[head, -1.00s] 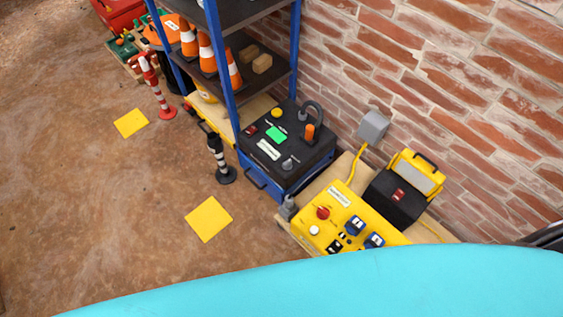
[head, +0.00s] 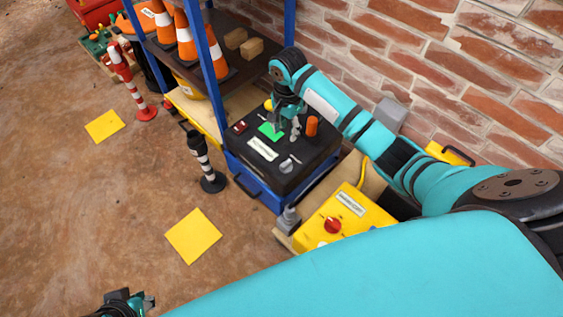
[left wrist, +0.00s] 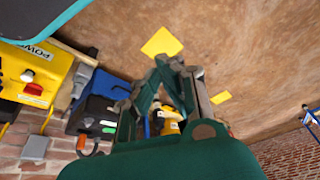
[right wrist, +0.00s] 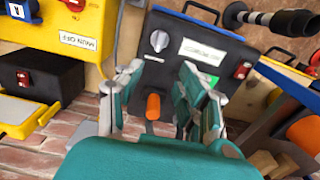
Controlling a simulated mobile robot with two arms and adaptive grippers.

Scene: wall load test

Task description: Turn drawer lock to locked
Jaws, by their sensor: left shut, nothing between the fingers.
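The blue drawer unit (head: 255,188) has a black top panel (head: 315,152). On its front part is a round grey knob (head: 287,165) beside a white label (head: 262,149) whose text I cannot read. The knob also shows in the right wrist view (right wrist: 159,40), with a pale pointer. My right gripper (head: 284,130) is over the back of the panel, open and empty. In the right wrist view its fingers (right wrist: 158,82) stand either side of an orange handle (right wrist: 153,107), apart from the knob; contact with the handle is unclear. My left gripper (head: 128,303) is shut and empty over the floor.
A yellow power box (head: 345,213) stands right of the unit, before the brick wall (head: 440,70). A blue-posted shelf with orange cones (head: 187,36) rises at the left. A black-and-white post (head: 205,165) stands close by. The brown floor at left is mostly clear.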

